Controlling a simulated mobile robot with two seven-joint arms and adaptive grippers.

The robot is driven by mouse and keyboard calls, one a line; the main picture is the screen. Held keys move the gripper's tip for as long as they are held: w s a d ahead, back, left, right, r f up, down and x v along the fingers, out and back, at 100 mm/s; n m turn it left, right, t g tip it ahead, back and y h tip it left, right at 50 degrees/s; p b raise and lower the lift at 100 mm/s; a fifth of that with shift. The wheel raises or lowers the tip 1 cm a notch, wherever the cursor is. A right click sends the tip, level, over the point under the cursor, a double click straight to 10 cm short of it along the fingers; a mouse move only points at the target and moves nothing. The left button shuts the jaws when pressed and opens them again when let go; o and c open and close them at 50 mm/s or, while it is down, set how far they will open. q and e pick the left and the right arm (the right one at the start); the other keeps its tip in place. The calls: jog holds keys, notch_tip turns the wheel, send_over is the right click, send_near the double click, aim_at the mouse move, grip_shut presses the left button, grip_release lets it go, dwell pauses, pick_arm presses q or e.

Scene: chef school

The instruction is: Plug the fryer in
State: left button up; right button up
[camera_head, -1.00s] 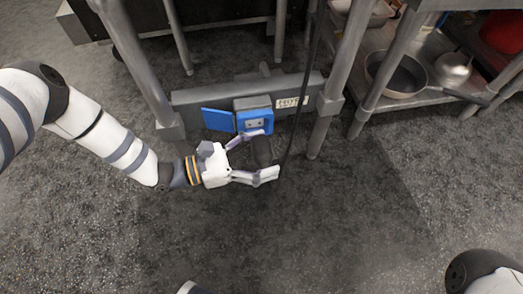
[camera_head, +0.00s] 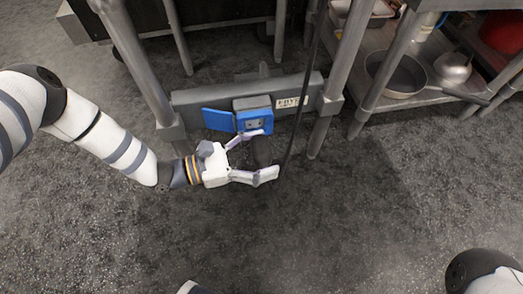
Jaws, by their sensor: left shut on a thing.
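The blue outlet box (camera_head: 254,123) is fixed to a grey metal crossbar low between two table legs. Its blue lid (camera_head: 219,119) stands open to the left, and the grey socket face shows. My left gripper (camera_head: 263,158) is shut on a black plug (camera_head: 262,151), just below and in front of the socket. The plug looks close to the box; I cannot tell whether they touch. A black cord (camera_head: 297,122) runs up from beside the plug. The fryer itself cannot be made out. My right gripper is not in view; only part of my right arm shows at the lower right.
A label (camera_head: 292,102) is on the crossbar right of the outlet. Metal table legs (camera_head: 343,75) stand on both sides. A low shelf at the right holds a pan (camera_head: 396,77) and a metal bowl (camera_head: 453,67). The dark floor in front is clear.

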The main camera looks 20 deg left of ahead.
pick_arm(q)
jog(key=shift+w+a+b, duration=0.35)
jog(key=shift+w+a, duration=0.35)
jog(key=shift+w, duration=0.3)
dwell(0.5)
jog(key=shift+s, duration=0.1)
jog(key=shift+s+d+p, duration=0.35)
jog(key=shift+s+d, duration=0.25)
jog(key=shift+s, duration=0.2)
jog(key=shift+s+d+p, duration=0.35)
jog(key=shift+s+d, duration=0.2)
jog(key=shift+s, duration=0.25)
jog(key=shift+w+a+b, duration=0.35)
jog(key=shift+w+a, duration=0.25)
jog(key=shift+w, duration=0.25)
jog(key=shift+w+a+b, duration=0.3)
jog(key=shift+w+a, duration=0.25)
jog(key=shift+w, duration=0.25)
dwell(1.4)
jog(key=shift+s+d, duration=0.3)
jog(key=shift+s, duration=0.05)
jog(key=shift+s+d+p, duration=0.45)
jog(key=shift+s+d, duration=0.1)
jog(key=shift+s, duration=0.3)
jog(key=shift+s+d+p, duration=0.4)
jog(key=shift+s+d, duration=0.15)
jog(key=shift+s, duration=0.25)
